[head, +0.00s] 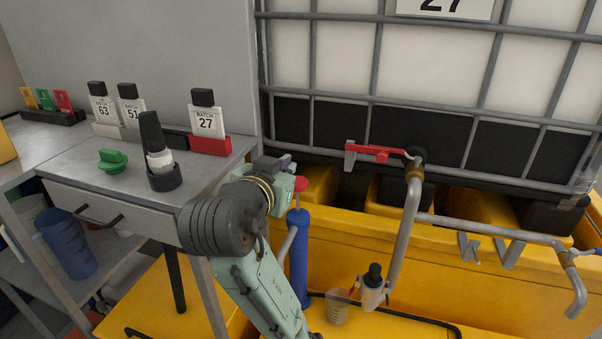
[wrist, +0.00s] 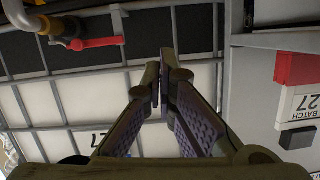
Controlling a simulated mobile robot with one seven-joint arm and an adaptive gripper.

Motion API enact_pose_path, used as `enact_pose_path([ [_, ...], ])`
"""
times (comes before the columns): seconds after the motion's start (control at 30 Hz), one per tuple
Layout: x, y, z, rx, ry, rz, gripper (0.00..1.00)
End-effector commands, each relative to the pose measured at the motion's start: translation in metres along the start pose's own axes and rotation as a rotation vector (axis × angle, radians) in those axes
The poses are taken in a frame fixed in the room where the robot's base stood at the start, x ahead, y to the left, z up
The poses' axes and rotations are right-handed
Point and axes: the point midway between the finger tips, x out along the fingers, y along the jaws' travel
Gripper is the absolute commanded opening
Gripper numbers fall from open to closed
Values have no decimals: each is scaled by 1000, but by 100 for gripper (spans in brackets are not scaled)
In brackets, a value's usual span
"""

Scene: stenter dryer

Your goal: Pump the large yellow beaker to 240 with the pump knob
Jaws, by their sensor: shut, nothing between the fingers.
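A small clear, brownish-tinted beaker (head: 337,308) stands on the yellow platform, partly behind my arm; I cannot tell its level, or if it is the large yellow one. Just right of it is a pale fitting with a black knob (head: 374,272), below a grey pipe. A blue cylinder (head: 298,260) stands behind my arm; a red knob (head: 300,184) shows above it. I cannot tell which knob is the pump knob. My gripper (wrist: 161,68) is shut and empty, raised before the caged tank; the head view shows it largely hidden behind my wrist. It touches neither beaker nor black knob.
A red-handled valve (head: 375,151) sits on the pipe; it also shows in the wrist view (wrist: 95,42). The caged white tank (head: 330,60) fills the back. A blue jug (head: 66,243) is below.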

Motion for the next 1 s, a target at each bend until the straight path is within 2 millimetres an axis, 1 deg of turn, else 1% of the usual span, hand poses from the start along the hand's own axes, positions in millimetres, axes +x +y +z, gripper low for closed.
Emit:
enact_pose_path([
  [0.17,24,2,1,-2,-5,5,0],
  [0.4,75,2,0,-1,-5,6,0],
  [0.53,101,2,0,-1,-5,5,0],
  [0.6,102,1,16,-2,-7,2,0],
  [0.7,105,2,28,0,-5,2,0],
  [0.83,106,1,37,-1,-2,2,0],
  [1.0,107,1,40,0,-1,1,0],
])
